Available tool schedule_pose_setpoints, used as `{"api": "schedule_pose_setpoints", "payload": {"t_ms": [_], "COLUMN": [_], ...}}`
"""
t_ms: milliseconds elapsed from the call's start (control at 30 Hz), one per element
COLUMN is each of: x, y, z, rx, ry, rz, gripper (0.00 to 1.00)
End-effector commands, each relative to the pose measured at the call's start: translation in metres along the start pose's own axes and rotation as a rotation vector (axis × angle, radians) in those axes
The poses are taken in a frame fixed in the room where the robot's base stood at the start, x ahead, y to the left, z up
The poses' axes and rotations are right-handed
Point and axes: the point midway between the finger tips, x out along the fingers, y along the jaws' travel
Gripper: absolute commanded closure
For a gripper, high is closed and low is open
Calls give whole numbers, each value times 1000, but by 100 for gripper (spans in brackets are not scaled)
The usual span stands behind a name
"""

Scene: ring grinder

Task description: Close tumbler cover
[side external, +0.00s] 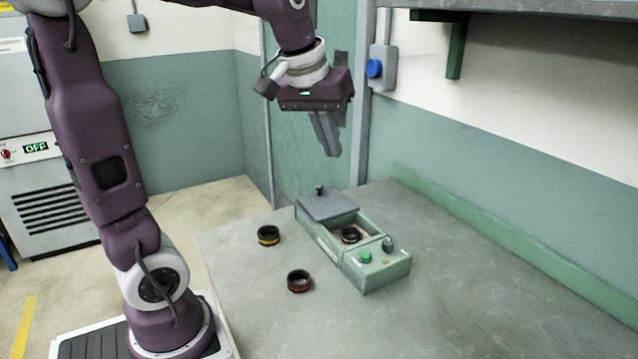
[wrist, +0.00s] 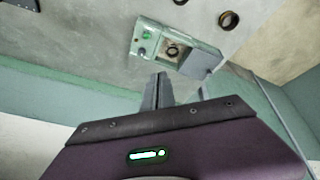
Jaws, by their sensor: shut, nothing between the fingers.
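The tumbler (side external: 365,255) is a green box on the table with a green button and a dark knob at its near end. Its grey cover (side external: 328,205) has a small dark knob on top and lies back at the far end, so the bay is uncovered. A dark ring (side external: 351,235) sits inside the bay. The tumbler (wrist: 150,45), its cover (wrist: 202,62) and the ring inside (wrist: 172,51) also show in the wrist view. My gripper (side external: 330,152) is shut and empty, high above the cover and apart from it; its fingers show in the wrist view (wrist: 160,80).
A green ledge (side external: 500,230) runs along the wall. The table right of the tumbler is clear.

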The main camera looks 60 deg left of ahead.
Motion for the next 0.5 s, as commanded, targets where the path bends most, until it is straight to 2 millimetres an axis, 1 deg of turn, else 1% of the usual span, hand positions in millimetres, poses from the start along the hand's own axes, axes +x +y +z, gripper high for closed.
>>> {"api": "schedule_pose_setpoints", "payload": {"t_ms": [33,67,100,167,200,300,333,400,500], "x": [23,37,58,89,108,147,156,169,179], "y": [-16,-29,-47,-78,-98,-140,-149,-163,-172], "z": [-43,-67,-97,-132,-151,-179,-183,-190,-193], "rx": [-115,-186,-277,-392,-456,-566,-589,-621,-638], "ry": [-12,-14,-14,-11,-7,5,7,12,15], "rz": [-52,-84,-127,-192,-233,-312,-328,-355,-367], "gripper": [100,100,100,100,100,100,100,100,100]}}
